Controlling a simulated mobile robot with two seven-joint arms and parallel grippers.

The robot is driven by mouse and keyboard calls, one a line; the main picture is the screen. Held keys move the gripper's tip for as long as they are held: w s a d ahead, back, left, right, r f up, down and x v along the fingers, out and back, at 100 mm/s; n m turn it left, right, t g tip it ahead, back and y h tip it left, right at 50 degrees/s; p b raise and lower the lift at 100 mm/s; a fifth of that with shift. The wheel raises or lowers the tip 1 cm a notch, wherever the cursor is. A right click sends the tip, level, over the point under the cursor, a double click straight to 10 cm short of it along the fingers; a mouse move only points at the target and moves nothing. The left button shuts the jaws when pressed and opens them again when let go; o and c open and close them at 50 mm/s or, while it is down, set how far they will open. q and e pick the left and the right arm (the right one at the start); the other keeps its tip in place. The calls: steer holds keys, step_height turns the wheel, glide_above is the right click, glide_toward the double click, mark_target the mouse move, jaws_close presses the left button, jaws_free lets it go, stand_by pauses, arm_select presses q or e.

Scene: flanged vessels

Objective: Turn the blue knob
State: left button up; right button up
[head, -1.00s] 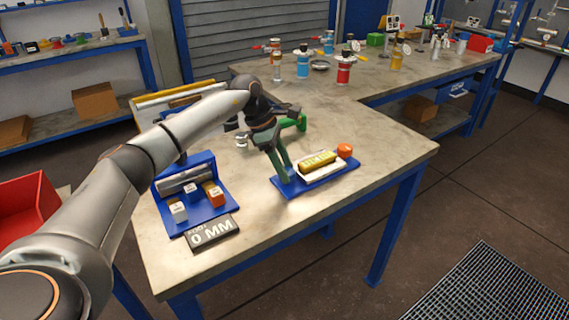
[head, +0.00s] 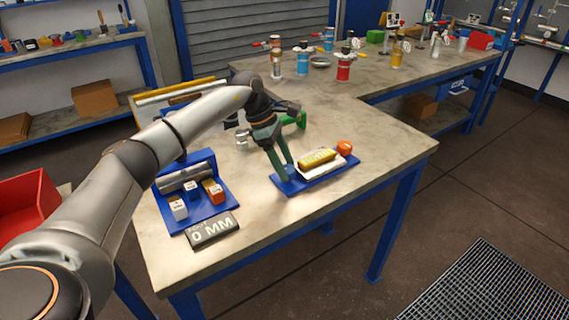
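What appears to be the blue knob (head: 289,171) is a small blue round piece at the left end of a blue base plate (head: 294,189) on the table, in the head view. My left gripper (head: 283,167) reaches down over it. Its dark green fingers point down and their tips are at the knob, partly hiding it. Whether they touch it or are closed on it is too small to tell. The plate also carries a white block with a yellow labelled bar (head: 318,159) and an orange-red round knob (head: 344,148). My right gripper is not in view.
A blue fixture (head: 213,213) with small blocks and a "0 MM" display (head: 212,231) stand to the left. A green part (head: 300,119) lies behind my gripper. Red and blue vessels (head: 343,68) stand at the back. The table's right side is clear.

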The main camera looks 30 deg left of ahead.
arm_select(q)
steer(key=v, duration=1.2)
steer(key=shift+r+p, duration=0.25)
steer(key=shift+p, duration=0.1)
